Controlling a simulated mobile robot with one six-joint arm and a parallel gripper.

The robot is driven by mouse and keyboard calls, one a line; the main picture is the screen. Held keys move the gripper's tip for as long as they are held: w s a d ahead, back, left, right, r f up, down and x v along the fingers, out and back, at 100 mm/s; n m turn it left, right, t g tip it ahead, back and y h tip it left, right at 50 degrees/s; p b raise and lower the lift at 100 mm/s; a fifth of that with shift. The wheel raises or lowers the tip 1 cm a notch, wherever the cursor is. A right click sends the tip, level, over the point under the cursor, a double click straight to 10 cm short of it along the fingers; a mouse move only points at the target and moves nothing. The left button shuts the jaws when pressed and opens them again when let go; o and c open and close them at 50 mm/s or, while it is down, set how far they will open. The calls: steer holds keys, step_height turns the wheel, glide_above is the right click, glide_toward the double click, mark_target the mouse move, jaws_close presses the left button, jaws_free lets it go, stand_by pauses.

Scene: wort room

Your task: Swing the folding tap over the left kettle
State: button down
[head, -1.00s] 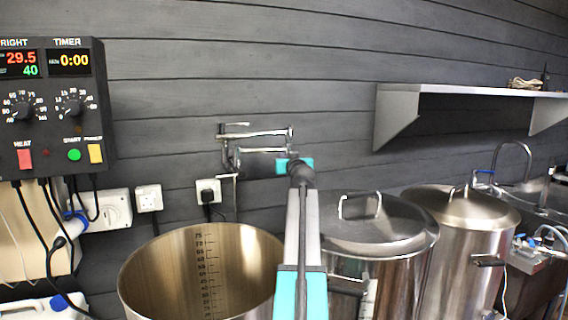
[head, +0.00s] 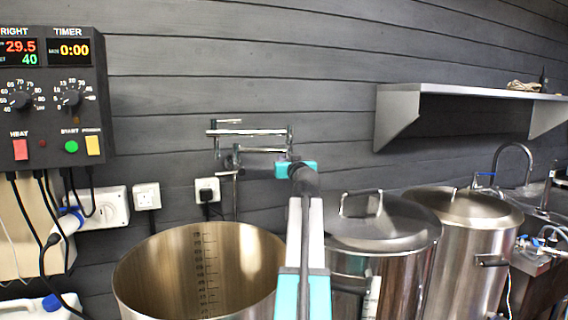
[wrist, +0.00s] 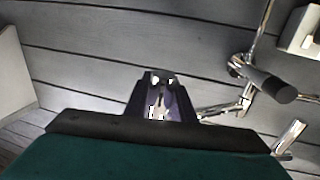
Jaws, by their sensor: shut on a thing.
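The folding tap (head: 248,132) is a chrome, jointed pipe on the dark plank wall, with two stacked horizontal arms. It stands above and behind an open steel kettle (head: 150,272), the leftmost kettle in view. My gripper (wrist: 158,103) is shut at the tap's right-hand end; my own wrist hides the contact in the head view. In the wrist view, the tap's chrome arm (wrist: 222,112) runs from the jaws to a joint with a dark cylindrical knob (wrist: 270,84). Exactly which tap part sits between the jaws is hard to see.
Two lidded steel kettles (head: 380,228) stand right of my arm. A metal shelf (head: 460,92) juts from the wall above them. A control box (head: 50,110) hangs at the left, with cables, near wall sockets (head: 207,190). A sink tap (head: 512,150) stands far right.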

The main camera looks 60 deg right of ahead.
steer(key=shift+s+d, duration=0.4)
steer(key=shift+s, duration=0.35)
steer(key=c, duration=1.7)
jaws_free()
steer(key=shift+s, duration=0.15)
steer(key=shift+o, duration=0.9)
steer(key=shift+s+d, duration=0.15)
steer(key=shift+s, duration=0.1)
steer(key=shift+w+r, duration=0.1)
steer(key=shift+w, duration=0.05)
steer(key=shift+r, duration=0.1)
steer(key=b+v, duration=0.1)
steer(key=v, duration=1.3)
steer(key=shift+w+b, duration=0.25)
steer(key=shift+b, duration=0.15)
